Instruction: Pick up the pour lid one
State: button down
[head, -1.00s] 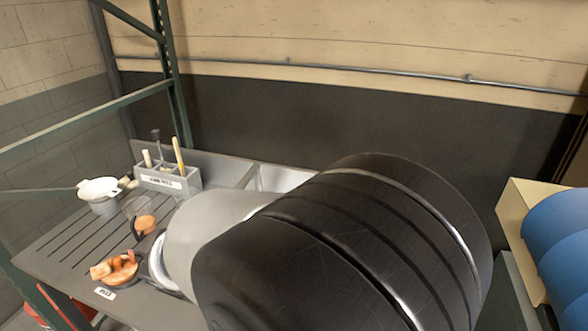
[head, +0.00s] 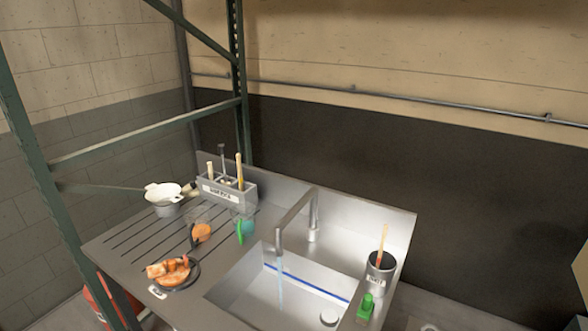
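I cannot identify a pour lid for certain in the head view. Several small orange pieces (head: 168,269) lie in a dark round dish at the left of the sink counter. A single orange item (head: 201,232) lies behind them on the ribbed drainboard. A small green and teal item (head: 245,229) stands to its right. None of these is clearly a lid. My gripper and arm are out of view.
The sink basin (head: 285,290) has a tall faucet (head: 296,215). A dark cup (head: 380,272) and green bottle (head: 366,305) are at right. Green rack posts (head: 45,190) stand at left.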

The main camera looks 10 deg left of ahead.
aim_at(174, 271)
jog(key=u, duration=1.65)
jog(key=k+j+z, duration=0.1)
jog(key=k+z, duration=0.3)
jog(key=k, duration=0.3)
jog(key=k+z, duration=0.35)
jog(key=k, duration=0.3)
jog(key=i+j, duration=0.35)
jog(key=i+j+z, duration=0.1)
jog(key=i+j, duration=0.2)
jog(key=j, duration=0.3)
jog(key=i+j, duration=0.35)
jog(key=j, duration=0.15)
jog(key=i+j+z, duration=0.1)
jog(key=i+j, duration=0.2)
jog(key=j, duration=0.15)
jog(key=i+j+z, duration=0.1)
jog(key=i+j, duration=0.2)
jog(key=j, duration=0.25)
jog(key=i+j, duration=0.3)
jog(key=j, duration=0.2)
jog(key=i+j+z, duration=0.1)
jog(key=i+j, duration=0.15)
jog(key=j, duration=0.3)
jog(key=i+j, duration=0.25)
jog(key=j, duration=0.3)
